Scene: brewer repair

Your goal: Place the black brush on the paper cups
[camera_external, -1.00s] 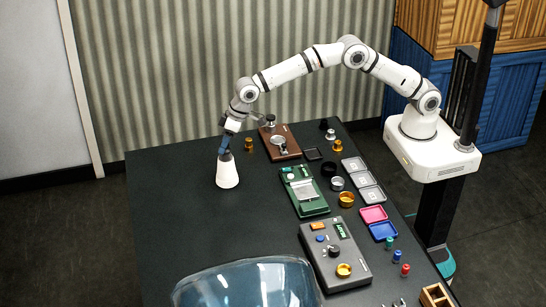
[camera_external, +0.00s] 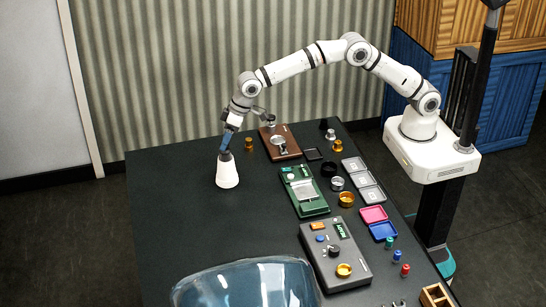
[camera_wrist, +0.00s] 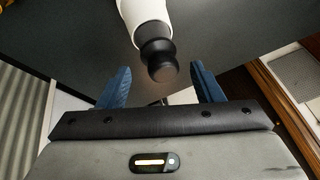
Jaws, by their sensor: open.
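The paper cups (camera_external: 227,174) form a white upturned cone standing on the dark table, left of the brown device. The black brush (camera_external: 225,156) is on top of the cone, seemingly upright. The wrist view shows the brush (camera_wrist: 156,47) with its rounded black end towards me and the white paper cups (camera_wrist: 140,12) behind it. My gripper (camera_external: 226,148) is just above the brush. In the wrist view its blue fingers stand wide apart on either side of the brush's end, with gaps visible on both sides. The gripper is open and holds nothing.
A brown device (camera_external: 287,147), a green scale (camera_external: 304,203) and a grey device (camera_external: 337,258) stand to the right. Small rings and trays line the table's right side. A blue transparent shape (camera_external: 245,285) fills the front. The table's left part is clear.

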